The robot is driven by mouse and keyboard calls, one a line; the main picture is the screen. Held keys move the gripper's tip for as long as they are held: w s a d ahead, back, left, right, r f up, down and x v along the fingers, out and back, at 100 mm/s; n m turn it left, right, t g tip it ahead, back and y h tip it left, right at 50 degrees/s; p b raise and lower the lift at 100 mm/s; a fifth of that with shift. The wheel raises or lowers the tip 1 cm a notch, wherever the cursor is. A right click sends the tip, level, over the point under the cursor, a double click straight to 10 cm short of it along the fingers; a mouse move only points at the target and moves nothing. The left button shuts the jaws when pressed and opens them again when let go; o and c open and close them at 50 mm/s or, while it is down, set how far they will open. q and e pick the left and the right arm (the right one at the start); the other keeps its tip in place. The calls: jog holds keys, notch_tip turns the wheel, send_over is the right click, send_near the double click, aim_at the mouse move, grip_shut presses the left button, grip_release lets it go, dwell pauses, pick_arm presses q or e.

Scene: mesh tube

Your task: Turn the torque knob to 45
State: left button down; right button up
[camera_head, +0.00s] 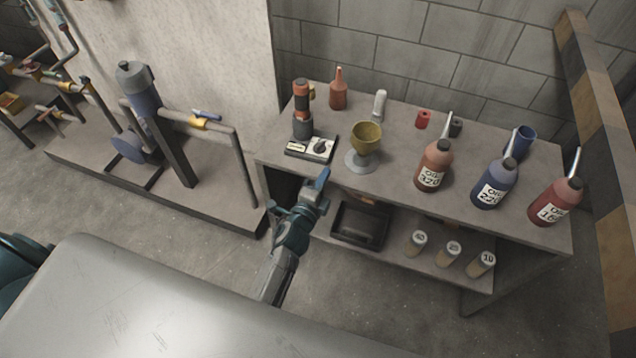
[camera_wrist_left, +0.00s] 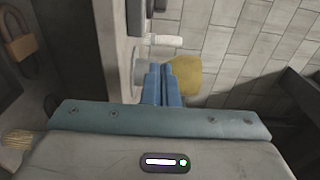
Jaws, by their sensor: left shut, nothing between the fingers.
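The torque knob (camera_head: 319,146) is a small dark dial on a pale plate at the right of the dark tool base (camera_head: 296,153). This base stands near the left end of the workbench, with an orange and dark grey tool (camera_head: 302,108) upright behind the plate. The numbers on the dial are too small to read. My left gripper (camera_head: 323,178) is in front of the bench edge, just below the knob in the head view, and apart from it. In the left wrist view its blue fingers (camera_wrist_left: 162,84) are together and empty. The knob does not show clearly there. My right gripper is not in view.
A yellow cup on a grey stand (camera_head: 366,138) is right of the knob. Three labelled bottles, orange (camera_head: 434,165), blue (camera_head: 494,184) and red (camera_head: 556,202), stand farther right. The lower shelf holds a black tray (camera_head: 360,224) and small jars. Pipework stands at left.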

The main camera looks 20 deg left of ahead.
aim_at(319, 146)
pick_arm(q)
jog(key=w, duration=0.6)
jog(key=shift+d, duration=0.35)
jog(key=a, duration=0.3)
jog(key=shift+w+a, duration=0.2)
jog(key=shift+w, duration=0.1)
jog(key=shift+w+a, duration=0.1)
jog(key=shift+a, duration=0.15)
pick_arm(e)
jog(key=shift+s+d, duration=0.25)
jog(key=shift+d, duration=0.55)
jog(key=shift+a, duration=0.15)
